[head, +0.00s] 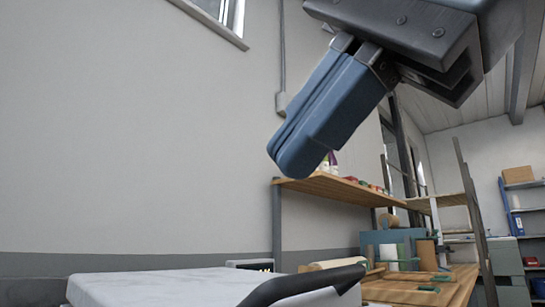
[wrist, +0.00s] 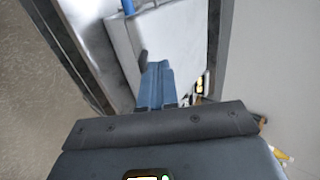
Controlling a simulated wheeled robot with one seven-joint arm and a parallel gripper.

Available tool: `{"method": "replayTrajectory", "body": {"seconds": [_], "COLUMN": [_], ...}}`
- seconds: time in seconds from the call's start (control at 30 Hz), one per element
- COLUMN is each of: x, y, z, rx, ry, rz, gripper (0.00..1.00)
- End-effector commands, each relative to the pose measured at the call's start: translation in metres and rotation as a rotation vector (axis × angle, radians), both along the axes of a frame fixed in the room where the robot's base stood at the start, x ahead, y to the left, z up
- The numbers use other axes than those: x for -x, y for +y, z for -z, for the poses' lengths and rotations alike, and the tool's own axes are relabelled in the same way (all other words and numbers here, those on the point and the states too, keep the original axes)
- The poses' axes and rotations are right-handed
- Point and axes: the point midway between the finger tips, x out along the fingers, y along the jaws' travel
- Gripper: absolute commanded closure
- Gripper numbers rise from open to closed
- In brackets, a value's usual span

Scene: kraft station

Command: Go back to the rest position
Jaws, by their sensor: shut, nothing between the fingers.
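My gripper (head: 290,165) hangs in the upper middle of the head view, pointing down and to the left. Its two blue fingers lie closed against each other with nothing between them. In the wrist view my gripper (wrist: 155,65) also shows its blue fingers together, above a pale surface. The gripper is in the air, apart from the bench and shelf in the head view.
A pale flat-topped surface (head: 150,287) with a dark curved handle (head: 300,284) is at the lower front. A wooden bench (head: 425,290) with rolls and tools stands behind it, under a wooden shelf (head: 340,188). A grey wall fills the left.

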Motion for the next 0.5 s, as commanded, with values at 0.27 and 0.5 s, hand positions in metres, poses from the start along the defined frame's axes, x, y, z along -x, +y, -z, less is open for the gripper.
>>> {"method": "replayTrajectory", "body": {"seconds": [0.27, 0.5], "x": [0.0031, 0.008], "y": [-0.0034, -0.0022], "z": [-0.0032, 0.0001], "rx": [-0.001, -0.077], "ry": [-0.001, 0.067], "rz": [0.0, -0.04], "gripper": [1.0, 1.0]}}
